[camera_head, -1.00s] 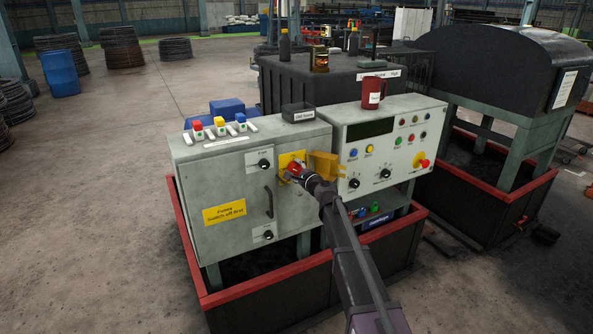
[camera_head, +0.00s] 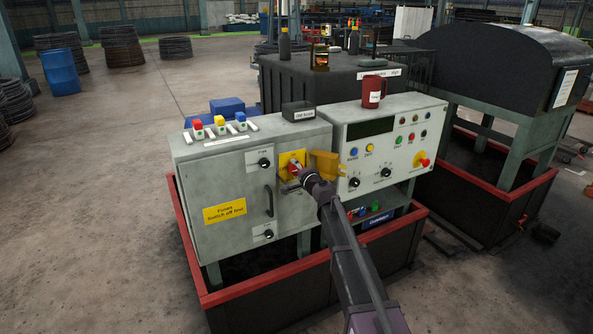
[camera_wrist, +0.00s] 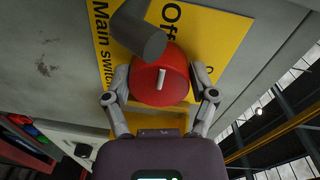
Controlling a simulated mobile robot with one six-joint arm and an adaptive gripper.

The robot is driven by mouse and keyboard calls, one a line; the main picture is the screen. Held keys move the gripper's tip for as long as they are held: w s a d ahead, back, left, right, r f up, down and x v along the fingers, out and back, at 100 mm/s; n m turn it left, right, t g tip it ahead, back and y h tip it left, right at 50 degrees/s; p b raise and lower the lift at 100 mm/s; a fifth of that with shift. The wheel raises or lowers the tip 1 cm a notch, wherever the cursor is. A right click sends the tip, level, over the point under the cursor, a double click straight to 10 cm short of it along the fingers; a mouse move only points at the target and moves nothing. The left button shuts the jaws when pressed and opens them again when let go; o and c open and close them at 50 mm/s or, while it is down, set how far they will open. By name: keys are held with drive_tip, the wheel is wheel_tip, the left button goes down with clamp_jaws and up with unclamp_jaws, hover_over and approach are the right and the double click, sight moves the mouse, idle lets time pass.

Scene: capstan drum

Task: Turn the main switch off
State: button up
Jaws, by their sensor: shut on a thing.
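The main switch is a red round knob (camera_wrist: 160,78) with a white pointer line on its face. It sits on a yellow plate (camera_wrist: 228,40) lettered "Main switch" and "Off". In the head view the red knob (camera_head: 294,168) is on the right part of the grey cabinet front, partly hidden by my gripper (camera_head: 293,177). In the wrist view my gripper (camera_wrist: 163,90) has one finger on each side of the knob and is shut on it. The white line stands nearly upright, tilted slightly, in that view. A dark grey cylindrical part (camera_wrist: 141,36) covers some of the plate and the knob's edge.
A yellow flap (camera_head: 325,163) sticks out right of the switch. The grey cabinet (camera_head: 222,181) has a black handle and small knobs. A control panel (camera_head: 399,135) with buttons adjoins at right, a red mug (camera_head: 373,92) on top. A red-rimmed bund (camera_head: 260,279) surrounds the base.

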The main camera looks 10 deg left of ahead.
drive_tip(key=shift+w, duration=0.1)
drive_tip(key=o, duration=1)
drive_tip(key=shift+o, duration=0.2)
drive_tip(key=shift+s, duration=0.2)
